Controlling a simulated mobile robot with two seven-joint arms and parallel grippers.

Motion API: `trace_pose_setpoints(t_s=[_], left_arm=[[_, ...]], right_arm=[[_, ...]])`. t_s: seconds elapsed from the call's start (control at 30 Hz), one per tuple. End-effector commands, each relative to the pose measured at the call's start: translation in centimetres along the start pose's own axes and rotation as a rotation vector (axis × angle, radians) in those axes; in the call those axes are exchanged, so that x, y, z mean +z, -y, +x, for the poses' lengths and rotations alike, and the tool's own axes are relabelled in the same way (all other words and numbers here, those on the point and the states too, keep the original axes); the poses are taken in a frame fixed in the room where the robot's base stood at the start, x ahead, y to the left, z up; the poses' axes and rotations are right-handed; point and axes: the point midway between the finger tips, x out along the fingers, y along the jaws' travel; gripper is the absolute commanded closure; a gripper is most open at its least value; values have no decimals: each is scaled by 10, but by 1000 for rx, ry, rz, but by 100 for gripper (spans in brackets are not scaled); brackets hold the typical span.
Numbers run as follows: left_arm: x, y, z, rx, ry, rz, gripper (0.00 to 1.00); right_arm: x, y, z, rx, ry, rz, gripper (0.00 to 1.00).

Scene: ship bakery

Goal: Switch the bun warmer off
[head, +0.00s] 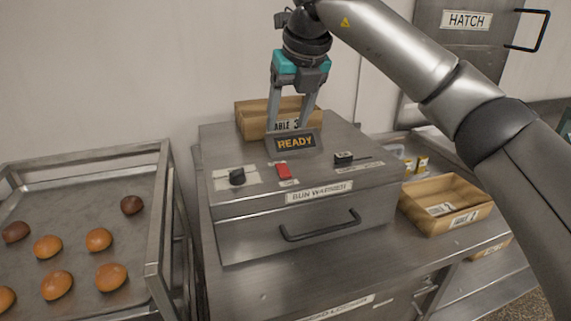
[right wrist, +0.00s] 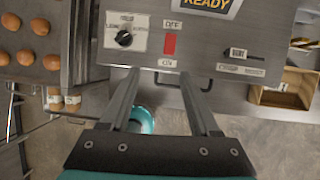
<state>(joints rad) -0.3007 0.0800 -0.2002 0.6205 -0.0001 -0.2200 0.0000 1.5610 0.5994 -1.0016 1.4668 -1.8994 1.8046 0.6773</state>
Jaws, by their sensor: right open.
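The bun warmer (head: 320,215) is a grey metal box with a front handle, on a metal counter. On its sloped top sits a small red switch (head: 283,171); in the right wrist view the switch (right wrist: 169,43) lies between an OFF label above and an ON label below. I cannot tell which way it is tipped. A sign reading READY (head: 294,143) stands behind it. My right gripper (head: 288,124) is open and empty, above the warmer, its fingers pointing down. In the wrist view its fingertips (right wrist: 160,73) appear just below the ON label. My left gripper is out of view.
A black knob (head: 237,176) lies left of the switch and a black slider (head: 344,158) right. A crate (head: 252,122) sits behind the sign; another crate (head: 445,205) stands right of the warmer. A tray (head: 80,205) of several buns is at left.

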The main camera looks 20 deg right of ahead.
Motion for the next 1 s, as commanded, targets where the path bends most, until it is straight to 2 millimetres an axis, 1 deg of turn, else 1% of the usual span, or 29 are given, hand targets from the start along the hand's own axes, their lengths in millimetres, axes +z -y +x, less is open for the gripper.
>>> trace_pose_setpoints(t_s=[0.03,0.1,0.17,0.23,0.37,0.7,0.9,1.0], left_arm=[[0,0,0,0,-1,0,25],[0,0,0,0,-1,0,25],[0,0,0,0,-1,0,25],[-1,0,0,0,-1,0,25],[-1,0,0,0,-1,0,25],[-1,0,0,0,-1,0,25],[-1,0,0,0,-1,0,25],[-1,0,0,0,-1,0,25]], right_arm=[[1,8,-5,-30,0,13,38],[1,14,-6,-52,-4,24,38],[1,15,-2,-57,-7,26,38],[0,15,6,-57,-9,26,38],[0,16,30,-54,-10,25,38],[-1,18,103,-52,-9,23,38],[0,20,132,-51,-7,23,38],[0,20,140,-51,-6,22,38]])
